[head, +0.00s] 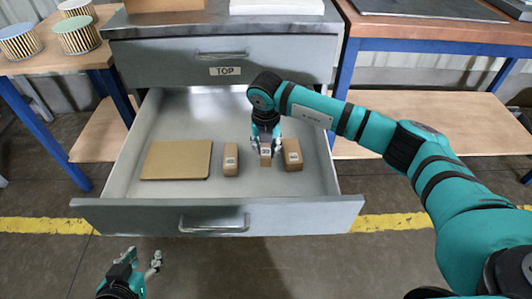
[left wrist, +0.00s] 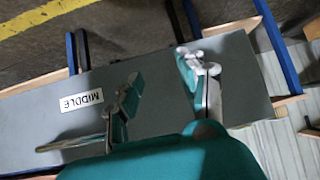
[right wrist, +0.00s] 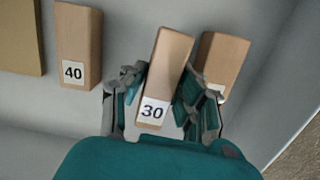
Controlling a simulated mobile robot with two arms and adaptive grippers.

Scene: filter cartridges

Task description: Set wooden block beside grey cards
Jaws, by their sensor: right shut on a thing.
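Three wooden blocks are in the open drawer. The block labelled 30 (head: 265,160) is between the fingers of my right gripper (head: 265,143), which is shut on it; the right wrist view shows the block (right wrist: 165,65) upright between the fingers. I cannot tell whether it touches the drawer floor. The block labelled 40 (head: 231,162) stands to its left. A third block (head: 292,156) is close on its right, its label partly hidden by a finger in the right wrist view. My left gripper (head: 143,265) is open and empty in front of the drawer. I cannot make out grey cards.
A flat tan board (head: 176,160) lies in the left of the drawer (head: 150,215). A closed drawer labelled TOP (head: 225,71) is behind. Striped cartridges (head: 78,36) stand on the left table. A dark flat plate (head: 430,9) lies on the right table.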

